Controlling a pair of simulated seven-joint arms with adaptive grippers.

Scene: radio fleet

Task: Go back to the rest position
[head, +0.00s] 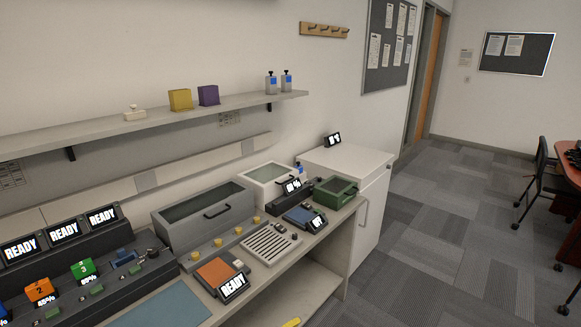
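Neither of my grippers is in the head view, and no arm can be made out. The workbench (166,307) runs along the wall at the lower left. A dark charging station (110,290) on it holds an orange block marked 2 (40,290) and a green block marked 3 (83,268). Its screens (65,231) read READY.
A wall shelf (150,124) above the bench carries a yellow box (180,99), a purple box (208,95) and two small bottles (279,82). A white cabinet (372,200) stands beyond the bench. Carpet floor (440,240) is clear to the right, with a chair (540,180) and table farther right.

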